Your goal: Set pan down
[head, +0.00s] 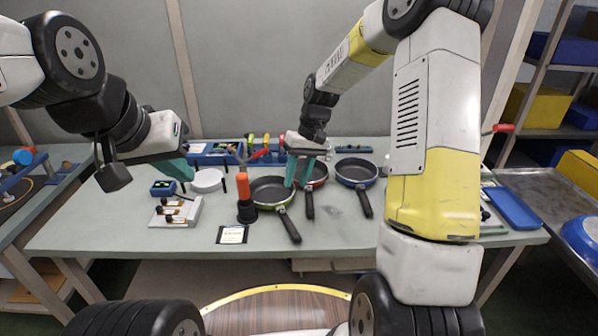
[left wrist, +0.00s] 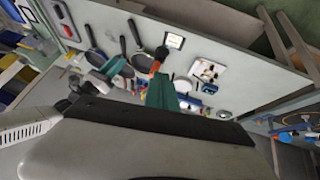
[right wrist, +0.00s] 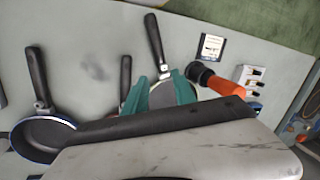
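Three pans lie on the table, handles toward the front: a green-rimmed pan (head: 270,190), a red-rimmed pan (head: 319,173) and a blue-rimmed pan (head: 357,171). My right gripper (head: 297,180) points down at the right side of the green-rimmed pan, near the red one. In the right wrist view its teal fingers (right wrist: 160,92) are apart, with the green-rimmed pan's handle (right wrist: 155,42) beyond them. Whether they touch a pan is unclear. My left gripper (head: 178,168) is over the left of the table, clear of the pans.
An orange-handled tool (head: 243,186) stands upright in a dark base left of the green-rimmed pan. A white plate (head: 207,181), a white block with several dark knobs (head: 176,212) and a framed card (head: 232,234) are nearby.

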